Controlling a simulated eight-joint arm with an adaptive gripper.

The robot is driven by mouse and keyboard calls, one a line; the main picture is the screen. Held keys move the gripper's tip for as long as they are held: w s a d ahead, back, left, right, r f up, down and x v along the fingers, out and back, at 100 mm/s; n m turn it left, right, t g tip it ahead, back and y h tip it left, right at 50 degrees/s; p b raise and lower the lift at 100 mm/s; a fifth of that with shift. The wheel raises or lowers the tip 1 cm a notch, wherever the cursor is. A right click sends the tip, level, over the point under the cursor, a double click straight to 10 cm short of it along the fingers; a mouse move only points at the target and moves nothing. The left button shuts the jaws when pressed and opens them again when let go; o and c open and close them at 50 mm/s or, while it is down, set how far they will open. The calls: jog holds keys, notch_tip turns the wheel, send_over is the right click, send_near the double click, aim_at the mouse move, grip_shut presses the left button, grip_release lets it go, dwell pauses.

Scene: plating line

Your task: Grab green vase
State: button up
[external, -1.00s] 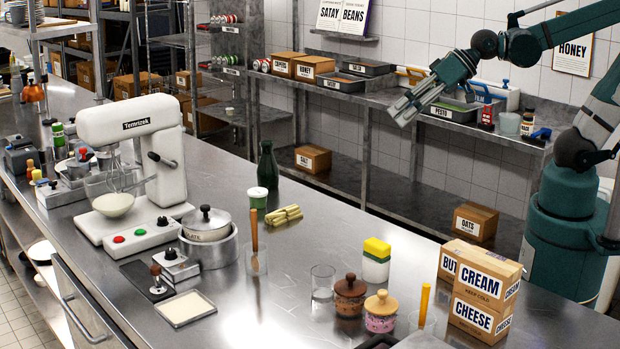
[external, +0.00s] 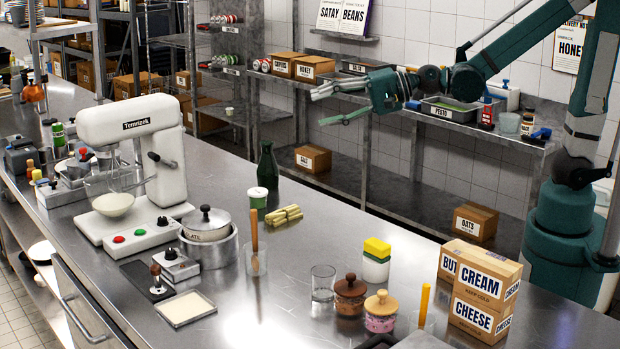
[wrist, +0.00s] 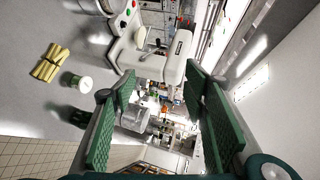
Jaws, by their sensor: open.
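The green vase (external: 267,170) is dark green and bottle-shaped with a narrow neck. It stands upright on the steel counter, behind the green cup with a white lid (external: 258,199). My gripper (external: 323,106) is open and empty, its fingers pointing left. It hangs in the air, higher than the vase and to its right in the external view, apart from it. In the wrist view both fingers of my gripper (wrist: 157,80) are spread wide. A dark green shape (wrist: 80,118) by the left finger there looks like the vase, partly hidden.
A yellow bundle (external: 284,214) lies right of the white-lidded cup. The stand mixer (external: 130,150) and a lidded pot (external: 208,225) stand to the left. Behind the counter is a shelf with boxes and trays, including the pesto tray (external: 450,109).

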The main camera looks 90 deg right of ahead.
aim_at(268, 165)
jog(key=w+d+f+m+t+h+b, duration=0.2)
jog(key=w+d+f+m+b, duration=0.15)
jog(key=w+d+m, duration=0.3)
jog(key=w+d+f+m+t+h+b, duration=0.1)
jog(key=w+d+f+m+h+b, duration=0.2)
jog(key=w+d+m, duration=0.35)
jog(key=d+f+m+g+h+b, duration=0.1)
jog(key=d+f+m+h+b, duration=0.2)
jog(key=d+f+m+h, duration=0.4)
jog(key=d+f+m, duration=0.7)
jog(key=f, duration=0.3)
jog(key=shift+w+f, duration=0.15)
jog(key=shift+w, duration=0.1)
jog(key=shift+x, duration=1.3)
